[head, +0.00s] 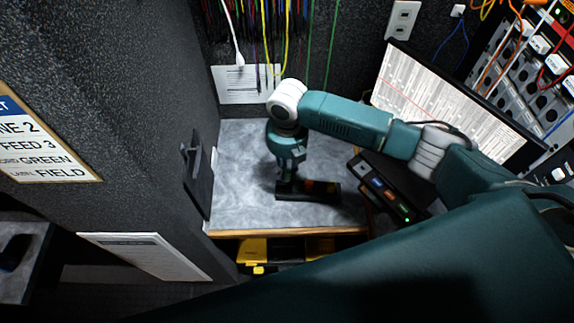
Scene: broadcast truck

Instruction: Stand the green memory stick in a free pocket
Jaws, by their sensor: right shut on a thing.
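My right gripper (289,177) points down at the left end of a low black holder (322,196) on the grey worktop. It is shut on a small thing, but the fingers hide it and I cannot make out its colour. The holder has dark pockets, and small reddish and orange marks show near its middle. I cannot tell whether the held thing touches the holder or is inside a pocket. I cannot make out the green memory stick anywhere else. My left gripper is not in view.
A black control box (385,190) with coloured buttons lies right of the holder, near a tilted screen (440,100). A dark clipboard-like panel (197,178) stands at the left wall. The grey worktop (238,160) is clear left of the gripper, with a wooden front edge (290,232).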

